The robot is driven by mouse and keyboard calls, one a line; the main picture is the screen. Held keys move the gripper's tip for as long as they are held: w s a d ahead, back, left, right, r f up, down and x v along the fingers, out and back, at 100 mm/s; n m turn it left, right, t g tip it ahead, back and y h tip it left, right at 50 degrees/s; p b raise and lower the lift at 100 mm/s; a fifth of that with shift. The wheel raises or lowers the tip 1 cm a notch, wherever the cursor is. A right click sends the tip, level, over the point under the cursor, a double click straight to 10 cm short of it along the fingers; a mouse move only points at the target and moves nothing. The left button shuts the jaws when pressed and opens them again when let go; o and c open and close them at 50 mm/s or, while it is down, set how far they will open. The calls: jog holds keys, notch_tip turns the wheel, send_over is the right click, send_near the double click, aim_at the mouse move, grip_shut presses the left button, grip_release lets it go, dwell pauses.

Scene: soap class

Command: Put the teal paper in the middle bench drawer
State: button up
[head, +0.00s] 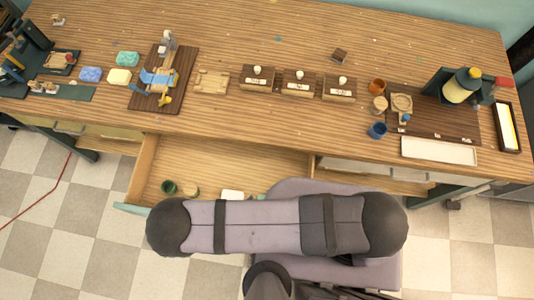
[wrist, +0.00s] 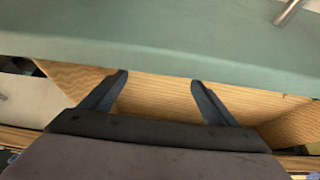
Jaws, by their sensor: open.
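The middle bench drawer (head: 225,160) is pulled out, its wooden inside showing; my arm covers much of its front. Its teal-green front panel shows at the corner in the head view and likely as the broad green panel (wrist: 150,45) across the wrist view, with a metal handle (wrist: 288,12) at upper right. My gripper (wrist: 158,80) is open with nothing between its fingers, and its fingertips are close to the panel's lower edge. The arm hides it in the head view.
A green cup (head: 168,187), a tan item (head: 192,191) and a white item (head: 232,195) are in the drawer. The bench top (head: 240,125) holds soap blocks (head: 127,58), a mold board (head: 160,82), labelled boxes (head: 300,84), cups (head: 377,130) and a white tray (head: 438,150).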

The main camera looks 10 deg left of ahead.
jog(key=shift+r+p, duration=0.45)
jog(key=shift+r, duration=0.05)
jog(key=shift+p+v, duration=1.5)
jog(key=shift+v, duration=0.6)
